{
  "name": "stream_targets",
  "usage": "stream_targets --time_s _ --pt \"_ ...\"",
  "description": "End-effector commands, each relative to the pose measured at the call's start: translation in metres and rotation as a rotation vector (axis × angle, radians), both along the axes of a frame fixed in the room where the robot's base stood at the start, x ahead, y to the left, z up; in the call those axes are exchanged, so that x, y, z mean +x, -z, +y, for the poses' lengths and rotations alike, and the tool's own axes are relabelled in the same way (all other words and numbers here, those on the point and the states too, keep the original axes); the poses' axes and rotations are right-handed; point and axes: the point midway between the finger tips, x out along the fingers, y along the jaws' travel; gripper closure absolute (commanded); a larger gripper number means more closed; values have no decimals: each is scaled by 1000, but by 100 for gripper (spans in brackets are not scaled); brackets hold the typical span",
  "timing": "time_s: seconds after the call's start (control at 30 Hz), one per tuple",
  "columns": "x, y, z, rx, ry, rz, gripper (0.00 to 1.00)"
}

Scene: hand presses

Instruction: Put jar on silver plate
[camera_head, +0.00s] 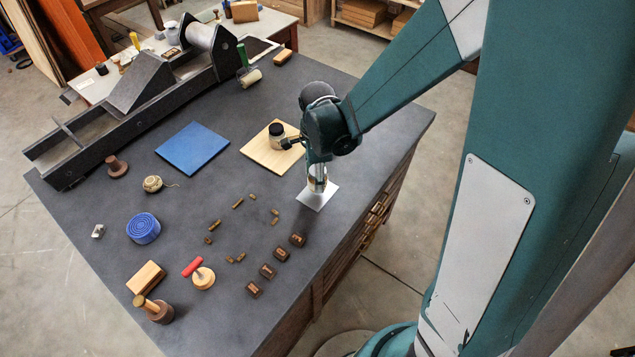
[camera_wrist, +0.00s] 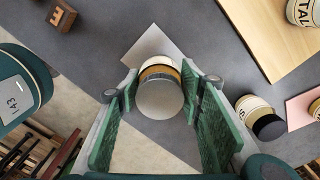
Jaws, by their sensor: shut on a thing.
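The jar (camera_wrist: 160,98) has a round silver-grey lid, with a brown and cream body. My gripper (camera_wrist: 160,88) has its green-padded fingers on both sides of it and is shut on it. In the head view, my gripper (camera_head: 318,178) points down with the jar (camera_head: 317,184) upright under it. The silver plate (camera_head: 316,201) is a pale square near the table's right edge. The jar is over the plate. I cannot tell whether its base touches it. In the wrist view the plate (camera_wrist: 151,45) shows beyond the jar, partly hidden by it.
A light wooden board (camera_head: 262,156) with a dark-lidded jar (camera_head: 277,131) lies behind my gripper. The wrist view shows another black-lidded jar (camera_wrist: 256,116) to the right, beside a pink plate (camera_wrist: 302,108).

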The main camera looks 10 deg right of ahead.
Motion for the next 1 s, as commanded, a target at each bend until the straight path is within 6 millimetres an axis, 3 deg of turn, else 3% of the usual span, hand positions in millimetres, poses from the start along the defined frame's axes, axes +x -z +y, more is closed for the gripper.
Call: stream_targets --time_s 0.3,0.87,0.9,1.0 --pt "0 26 0 0 0 0 79" --pt "0 33 0 0 0 0 79" --pt "0 34 0 0 0 0 62" --pt "0 33 0 0 0 0 49"
